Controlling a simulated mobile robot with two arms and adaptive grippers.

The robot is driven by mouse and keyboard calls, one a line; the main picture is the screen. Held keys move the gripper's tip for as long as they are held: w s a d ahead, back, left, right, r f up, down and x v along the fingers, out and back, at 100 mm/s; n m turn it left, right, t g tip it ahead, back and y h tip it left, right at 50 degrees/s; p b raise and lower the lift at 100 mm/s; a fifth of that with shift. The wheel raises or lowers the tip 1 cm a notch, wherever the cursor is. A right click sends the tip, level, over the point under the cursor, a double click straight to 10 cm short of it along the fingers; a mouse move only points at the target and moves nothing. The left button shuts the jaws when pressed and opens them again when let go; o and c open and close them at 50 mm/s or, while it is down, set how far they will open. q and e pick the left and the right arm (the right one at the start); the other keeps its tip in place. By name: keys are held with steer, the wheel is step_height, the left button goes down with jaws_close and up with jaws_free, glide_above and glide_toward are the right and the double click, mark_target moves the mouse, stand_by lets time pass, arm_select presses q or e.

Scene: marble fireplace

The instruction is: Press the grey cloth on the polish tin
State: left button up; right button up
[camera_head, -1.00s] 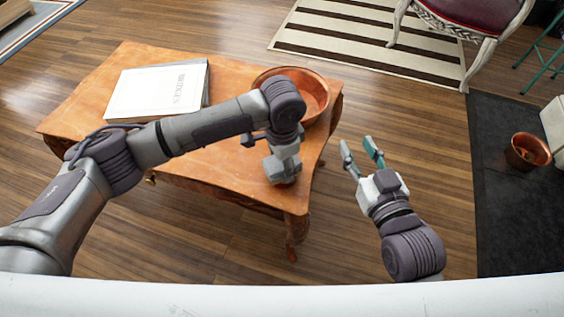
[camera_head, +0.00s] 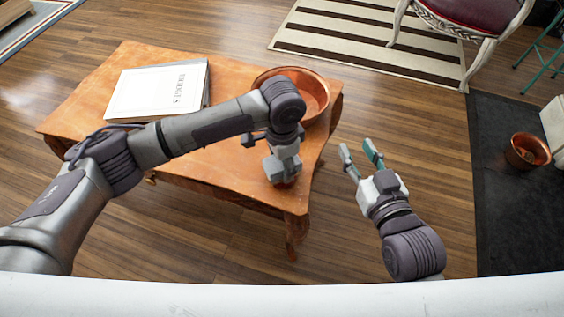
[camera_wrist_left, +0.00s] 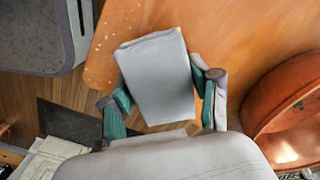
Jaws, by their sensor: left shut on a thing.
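My left gripper (camera_head: 283,172) points down over the near right corner of the wooden table. In the left wrist view its teal-padded fingers are shut on the grey cloth (camera_wrist_left: 158,76), which looks like a flat folded block. The polish tin cannot be made out; the arm, gripper and cloth cover that part of the table. I cannot tell whether the cloth touches anything below it. My right gripper (camera_head: 359,153) is open and empty, over the floor to the right of the table.
The wooden table (camera_head: 230,165) carries a white book (camera_head: 155,92) at left and a copper bowl (camera_head: 312,92) behind my left gripper. The bowl's rim also shows in the left wrist view (camera_wrist_left: 285,95). A small copper pot (camera_head: 524,152) stands on the dark mat at right.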

arm_select(q)
steer(key=shift+s+f+p, duration=0.1)
steer(key=shift+f+p, duration=0.05)
steer(key=shift+p, duration=0.2)
arm_select(e)
steer(key=shift+s+d+f+g+h, duration=0.2)
steer(key=shift+s+f+g, duration=0.1)
steer(key=shift+f+g, duration=0.3)
steer(key=shift+s+d+f+g+h, duration=0.15)
steer(key=shift+s+f+g, duration=0.2)
steer(key=shift+f, duration=0.45)
stand_by(3.4)
stand_by(0.4)
